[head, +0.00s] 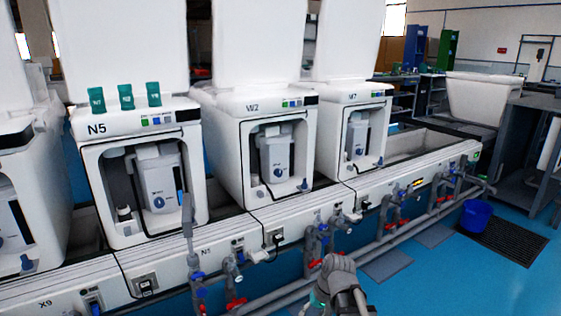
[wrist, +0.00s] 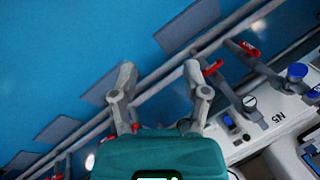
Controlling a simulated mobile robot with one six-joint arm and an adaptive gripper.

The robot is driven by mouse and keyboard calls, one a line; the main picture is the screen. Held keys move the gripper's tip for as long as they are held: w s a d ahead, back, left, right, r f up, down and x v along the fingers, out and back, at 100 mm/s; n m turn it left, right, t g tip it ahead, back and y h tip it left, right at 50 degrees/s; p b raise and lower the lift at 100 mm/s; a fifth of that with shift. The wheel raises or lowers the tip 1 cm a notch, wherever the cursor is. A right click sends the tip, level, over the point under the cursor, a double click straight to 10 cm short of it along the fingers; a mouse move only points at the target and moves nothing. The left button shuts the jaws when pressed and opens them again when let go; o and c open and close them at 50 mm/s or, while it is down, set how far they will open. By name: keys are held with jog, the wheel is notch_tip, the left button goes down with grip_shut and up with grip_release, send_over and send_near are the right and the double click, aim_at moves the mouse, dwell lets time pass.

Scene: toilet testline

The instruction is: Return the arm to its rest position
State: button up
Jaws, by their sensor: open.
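My gripper (wrist: 160,76) shows in the wrist view with its two grey fingers spread apart and nothing between them. Its teal body fills the bottom middle of that view. Behind the fingers are the blue floor and a grey pipe, with the white bench edge to the right. In the head view, part of my arm (head: 338,282) shows at the bottom, right of centre, in front of the pipes. The fingers cannot be made out there.
White units N5 (head: 98,124), W2 (head: 240,107) and W7 (head: 352,97) stand on the bench. Pipes with red-handled valves (head: 317,242) run along its front. A blue bucket (head: 475,216) stands by a dark floor grate (head: 510,240). Blue floor (head: 430,290) is open at the lower right.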

jog(key=s+d+r+h+p, duration=0.3)
jog(key=s+d+h+p, duration=0.15)
jog(key=d, duration=0.35)
notch_tip(320, 180, up, 38)
jog(key=p, duration=3.6)
jog(key=shift+y+p, duration=0.35)
